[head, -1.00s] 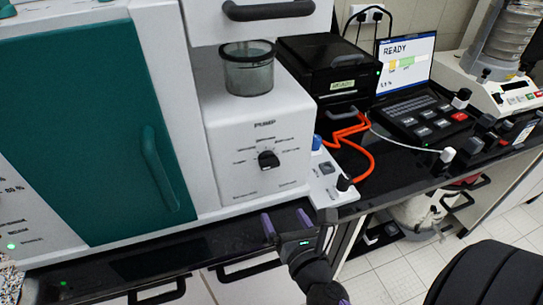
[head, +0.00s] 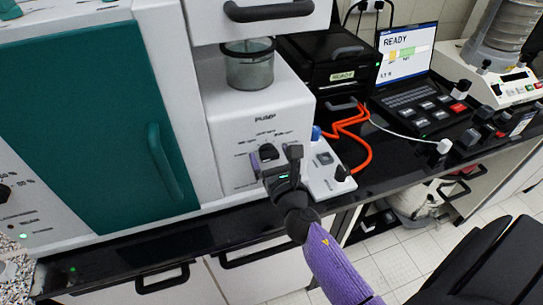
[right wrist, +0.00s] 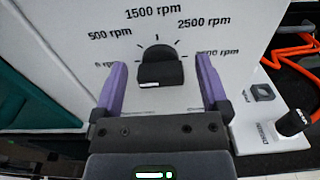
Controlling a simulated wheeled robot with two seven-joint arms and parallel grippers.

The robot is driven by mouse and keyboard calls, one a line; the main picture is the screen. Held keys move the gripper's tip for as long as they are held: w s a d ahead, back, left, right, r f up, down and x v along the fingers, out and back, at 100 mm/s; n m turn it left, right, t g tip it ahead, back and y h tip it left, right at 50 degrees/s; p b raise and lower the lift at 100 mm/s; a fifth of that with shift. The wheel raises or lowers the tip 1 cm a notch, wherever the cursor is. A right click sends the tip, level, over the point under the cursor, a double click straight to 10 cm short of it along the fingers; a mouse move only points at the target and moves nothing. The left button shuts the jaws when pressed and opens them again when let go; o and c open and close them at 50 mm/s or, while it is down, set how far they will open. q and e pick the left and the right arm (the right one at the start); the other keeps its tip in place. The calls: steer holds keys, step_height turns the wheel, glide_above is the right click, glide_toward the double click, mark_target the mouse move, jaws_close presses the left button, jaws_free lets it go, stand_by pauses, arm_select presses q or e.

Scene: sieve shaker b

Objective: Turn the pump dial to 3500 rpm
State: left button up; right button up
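The pump dial is a black knob (right wrist: 160,68) on the white pump front (head: 262,130). In the right wrist view it sits between the purple fingers of my right gripper (right wrist: 161,66), with a gap on each side. A small white mark shows on the knob's lower edge; I cannot tell which label it points to. The labels 500, 1500 and 2500 rpm are readable; the outer two are partly hidden by the fingers. In the head view my right gripper (head: 276,156) is open at the dial and mostly hides it. My left gripper is not in view.
A clear jar (head: 249,68) stands on top of the pump. To the right are a small white switch panel (head: 325,172), orange tubing (head: 362,140), a black box (head: 325,65) and a laptop (head: 405,60). A teal door (head: 90,120) with a handle is at left.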

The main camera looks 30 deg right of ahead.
steer(key=c, duration=1.2)
